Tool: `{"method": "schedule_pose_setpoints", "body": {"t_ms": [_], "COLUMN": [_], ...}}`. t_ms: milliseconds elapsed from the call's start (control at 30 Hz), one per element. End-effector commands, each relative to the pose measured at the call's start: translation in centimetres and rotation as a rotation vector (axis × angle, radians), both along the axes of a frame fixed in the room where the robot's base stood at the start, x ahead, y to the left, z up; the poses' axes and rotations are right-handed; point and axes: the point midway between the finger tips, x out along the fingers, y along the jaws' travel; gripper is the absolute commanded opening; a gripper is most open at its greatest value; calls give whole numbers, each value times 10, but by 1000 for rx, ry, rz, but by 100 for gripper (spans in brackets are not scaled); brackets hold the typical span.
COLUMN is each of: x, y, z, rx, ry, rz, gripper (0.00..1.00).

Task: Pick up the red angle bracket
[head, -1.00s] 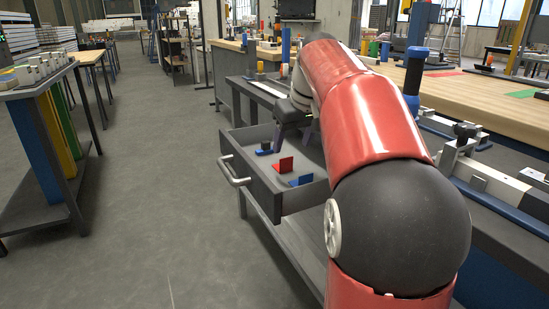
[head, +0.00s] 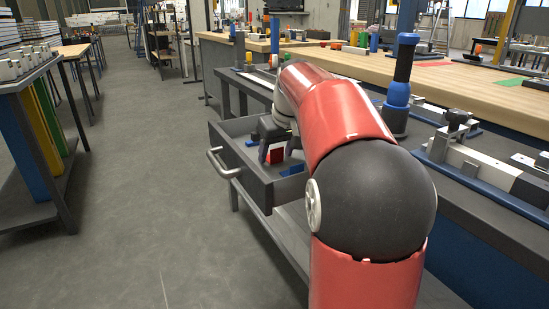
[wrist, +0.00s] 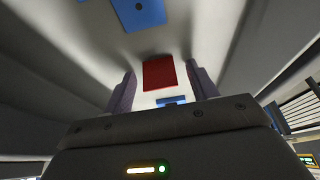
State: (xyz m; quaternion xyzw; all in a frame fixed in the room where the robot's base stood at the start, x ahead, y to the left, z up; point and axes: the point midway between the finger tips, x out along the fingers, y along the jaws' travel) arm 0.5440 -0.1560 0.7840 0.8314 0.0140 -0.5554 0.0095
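The red angle bracket (head: 275,157) is in the open grey drawer (head: 243,180), partly hidden by my gripper (head: 277,150). In the wrist view the red bracket (wrist: 159,72) lies between the two dark fingers of my gripper (wrist: 161,75). A gap shows on each side of it, so the fingers are open and not clamped on it. Whether the fingertips touch the drawer floor cannot be told.
A blue part (head: 251,142) lies left of the bracket and another blue part (head: 292,171) lies right of it. In the wrist view a small blue piece (wrist: 170,100) shows near the gripper body. Drawer walls stand close around the gripper.

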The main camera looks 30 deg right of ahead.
Motion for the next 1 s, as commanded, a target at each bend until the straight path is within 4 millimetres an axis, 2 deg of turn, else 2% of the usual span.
{"method": "schedule_pose_setpoints", "body": {"t_ms": [33,333,600,767,867,1000], "x": [0,0,0,0,1,1], "y": [0,0,0,0,0,0], "z": [0,0,2,13,30,70], "rx": [0,0,0,0,-1,-2], "ry": [0,0,0,-2,-4,-5], "rz": [0,0,0,0,1,2], "gripper": [51,12,11,11,11,11]}}
